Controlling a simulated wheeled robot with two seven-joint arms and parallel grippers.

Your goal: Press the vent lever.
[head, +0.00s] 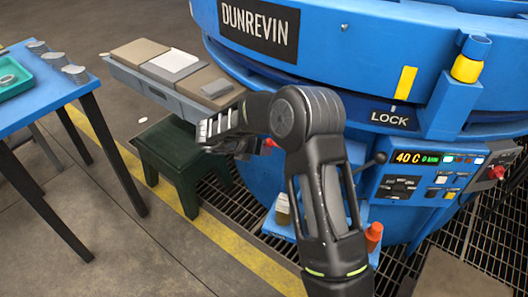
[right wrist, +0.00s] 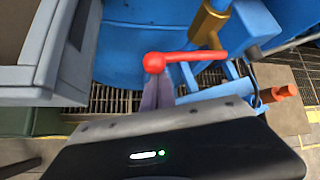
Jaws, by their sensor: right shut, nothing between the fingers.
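A red lever (right wrist: 190,57) with a round ball end shows in the right wrist view, beside a brass-coloured post on the blue furnace. A small red part of it (head: 270,143) shows in the head view, mostly hidden behind my right arm. My left gripper is not in view.
The blue furnace (head: 300,65) carries a control panel (head: 420,175) and a black-knobbed handle (head: 378,159). A grey tray (head: 150,87) with blocks juts out above a green stool (head: 180,160). A blue table (head: 40,100) stands left.

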